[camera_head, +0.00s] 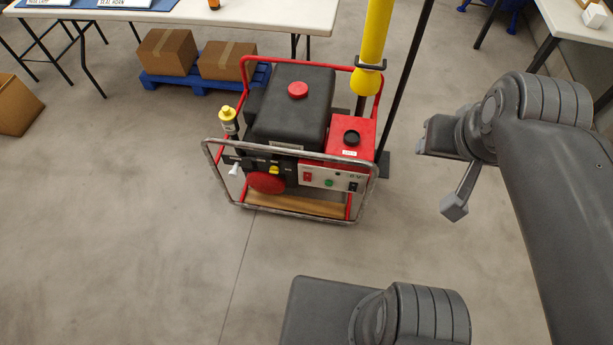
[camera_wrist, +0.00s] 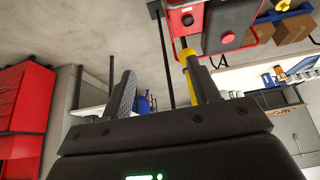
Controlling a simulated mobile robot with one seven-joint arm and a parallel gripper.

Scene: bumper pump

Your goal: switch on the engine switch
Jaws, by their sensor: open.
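The engine-driven pump (camera_head: 293,135) stands on the floor in a tubular frame, with a black tank and a red box on top. Its pale front panel (camera_head: 318,180) carries a red rocker switch (camera_head: 307,177), a green button (camera_head: 329,183) and a small black control (camera_head: 353,187). The panel is too small to read the rocker's position. My gripper (camera_wrist: 160,92) is open and empty in the wrist view, well away from the pump. The pump shows at the top of that view (camera_wrist: 229,38), partly cut off. In the head view my arm is right of the pump.
A yellow pipe (camera_head: 373,40) and a dark pole (camera_head: 405,80) rise beside the pump's right rear. A table (camera_head: 250,17) stands behind it, with boxes (camera_head: 226,60) on a blue pallet below.

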